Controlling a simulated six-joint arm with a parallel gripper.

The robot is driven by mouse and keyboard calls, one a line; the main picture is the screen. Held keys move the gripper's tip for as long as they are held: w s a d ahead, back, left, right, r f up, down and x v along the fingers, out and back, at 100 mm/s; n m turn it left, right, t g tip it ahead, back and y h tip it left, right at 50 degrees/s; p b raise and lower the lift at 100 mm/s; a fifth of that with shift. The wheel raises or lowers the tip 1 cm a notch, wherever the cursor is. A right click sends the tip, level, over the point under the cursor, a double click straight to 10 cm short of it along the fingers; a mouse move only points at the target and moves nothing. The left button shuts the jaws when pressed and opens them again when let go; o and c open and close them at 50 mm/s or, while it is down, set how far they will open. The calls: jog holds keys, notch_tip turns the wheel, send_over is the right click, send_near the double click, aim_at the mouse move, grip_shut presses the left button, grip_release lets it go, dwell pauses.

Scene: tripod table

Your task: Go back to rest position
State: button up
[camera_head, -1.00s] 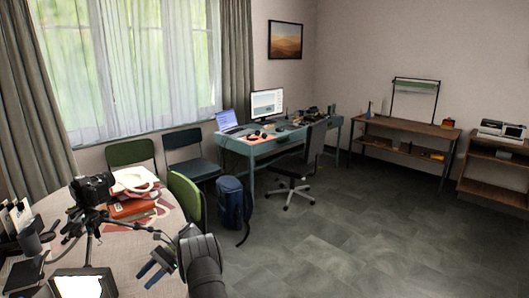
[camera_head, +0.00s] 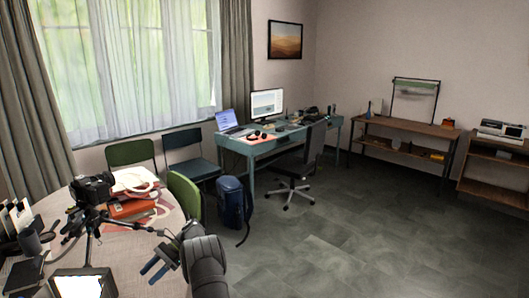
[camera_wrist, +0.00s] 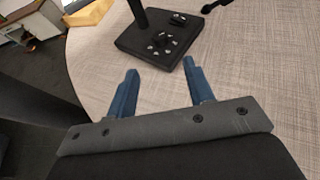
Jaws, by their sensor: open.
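My gripper (camera_head: 158,262) is at the right edge of the round table (camera_head: 150,240) in the head view, its blue fingers spread apart with nothing between them. In the wrist view the gripper (camera_wrist: 163,88) is also open and empty, above the light woven tabletop (camera_wrist: 240,60). A black square base with a post (camera_wrist: 158,42) stands on the table beyond the fingertips, apart from them. My arm comes in from the bottom of the head view.
A camera on a small tripod (camera_head: 92,192) stands on the table left of my gripper. Red and white books (camera_head: 132,207) lie behind it. A lit panel (camera_head: 80,285) is at the front. A green chair (camera_head: 186,194) stands close behind the table; open floor (camera_head: 330,240) lies to the right.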

jog(key=x, duration=1.2)
jog(key=shift+s, duration=0.1)
jog(key=shift+d+m+t, duration=0.2)
jog(key=shift+m+t, duration=0.1)
jog(key=shift+s+d+m+t+y, duration=0.1)
jog(key=shift+d+m+t+y, duration=0.1)
jog(key=shift+m+t+y, duration=1.25)
jog(key=m+t, duration=0.2)
jog(key=m+t+y, duration=0.1)
jog(key=m+t, duration=0.1)
jog(key=s+m+t, duration=0.1)
jog(key=m+t, duration=0.1)
jog(key=t, duration=0.1)
jog(key=shift+d+m+y, duration=0.1)
jog(key=shift+m+y, duration=0.15)
jog(key=shift+m, duration=0.1)
jog(key=shift+v, duration=1.35)
jog(key=shift+f, duration=0.1)
